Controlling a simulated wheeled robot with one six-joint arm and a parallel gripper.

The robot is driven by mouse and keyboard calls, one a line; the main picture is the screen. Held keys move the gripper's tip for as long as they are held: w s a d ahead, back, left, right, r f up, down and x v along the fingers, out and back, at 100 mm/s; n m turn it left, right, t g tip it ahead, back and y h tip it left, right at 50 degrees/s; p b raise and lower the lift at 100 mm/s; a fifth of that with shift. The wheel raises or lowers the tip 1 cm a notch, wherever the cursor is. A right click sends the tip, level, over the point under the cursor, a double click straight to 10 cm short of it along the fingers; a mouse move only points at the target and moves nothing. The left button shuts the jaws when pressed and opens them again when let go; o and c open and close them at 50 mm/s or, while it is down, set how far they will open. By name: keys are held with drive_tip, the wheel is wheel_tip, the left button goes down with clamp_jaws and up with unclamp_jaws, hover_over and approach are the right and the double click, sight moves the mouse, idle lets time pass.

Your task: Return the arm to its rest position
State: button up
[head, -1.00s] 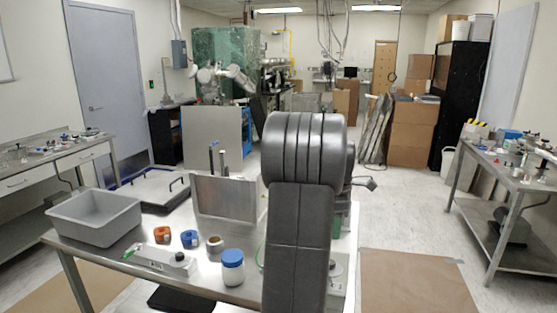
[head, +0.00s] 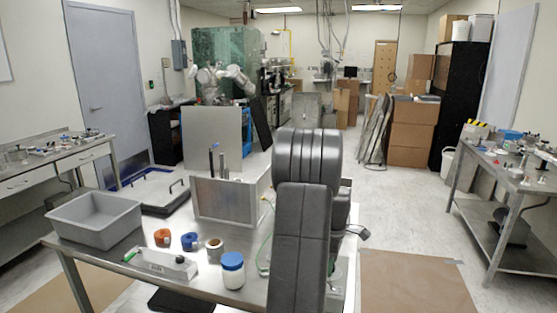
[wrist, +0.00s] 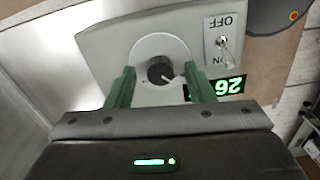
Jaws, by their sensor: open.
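My gripper (wrist: 160,82) shows in the wrist view with its two green fingers apart and nothing held between them. A black knob (wrist: 161,70) on a round white dial plate (wrist: 150,45) lies between the fingers in the picture; I cannot tell how far beyond the tips it is. The knob is on a pale control box (wrist: 100,50) with an on/off toggle switch (wrist: 222,42) and a lit green display (wrist: 228,87), seen upside down. In the head view my dark grey arm (head: 300,235) fills the centre and hides the gripper and most of the box.
The steel table (head: 205,280) holds a grey bin (head: 95,222), a metal panelled box (head: 228,198), a blue-lidded jar (head: 232,270), tape rolls (head: 190,241) and a white power strip (head: 160,263). Side benches stand left (head: 95,152) and right (head: 500,175). Floor right of the table is open.

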drive_tip(key=m+p, duration=0.1)
drive_tip(key=m, duration=0.6)
drive_tip(key=m+p, duration=0.1)
drive_tip(key=m, duration=0.3)
drive_tip(key=shift+m+p, duration=0.6)
drive_tip(key=shift+m, duration=1.1)
